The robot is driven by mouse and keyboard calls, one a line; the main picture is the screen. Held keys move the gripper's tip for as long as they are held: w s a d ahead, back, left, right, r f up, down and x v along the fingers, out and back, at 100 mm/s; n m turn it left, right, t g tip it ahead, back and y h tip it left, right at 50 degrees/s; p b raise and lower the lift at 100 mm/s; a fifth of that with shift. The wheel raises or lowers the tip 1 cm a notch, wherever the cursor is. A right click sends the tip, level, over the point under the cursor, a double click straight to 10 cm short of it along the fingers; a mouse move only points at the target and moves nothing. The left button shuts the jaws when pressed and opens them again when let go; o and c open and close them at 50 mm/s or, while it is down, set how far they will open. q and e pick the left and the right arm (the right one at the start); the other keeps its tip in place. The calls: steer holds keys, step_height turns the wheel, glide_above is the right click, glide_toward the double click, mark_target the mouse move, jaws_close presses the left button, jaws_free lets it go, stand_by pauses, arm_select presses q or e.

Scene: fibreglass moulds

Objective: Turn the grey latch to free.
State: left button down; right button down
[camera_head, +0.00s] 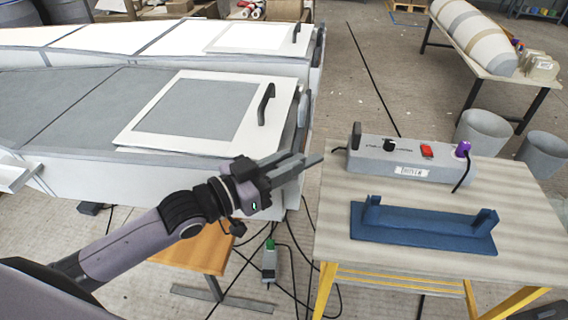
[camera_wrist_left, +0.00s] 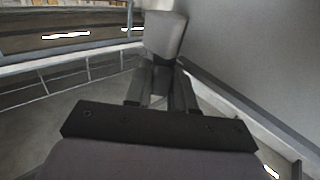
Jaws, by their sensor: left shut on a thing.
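My left gripper (camera_head: 303,164) reaches in from the left, past the right end of the near white mould (camera_head: 293,150). In the left wrist view its two fingers (camera_wrist_left: 163,76) are shut on a light grey block-like piece, which I take to be the grey latch (camera_wrist_left: 165,35). It stands up beyond the fingertips, beside a large grey wall. In the head view the latch is hard to tell apart from the fingers. The angle of the latch against its mount cannot be read. My right gripper is not in view.
A bench (camera_head: 335,225) on the right holds a control box (camera_head: 410,160) with a red switch and a blue tray-like fixture (camera_head: 425,226). A black handle (camera_head: 265,104) stands on the near mould's hatch. Cables and a small grey box (camera_head: 269,262) lie on the floor below.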

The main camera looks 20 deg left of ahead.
arm_select(q)
steer(key=shift+f, duration=0.1)
steer(key=c, duration=1)
jaws_free()
steer(key=shift+c, duration=0.2)
steer(key=shift+w+a+r, duration=0.1)
steer(key=shift+r, duration=0.1)
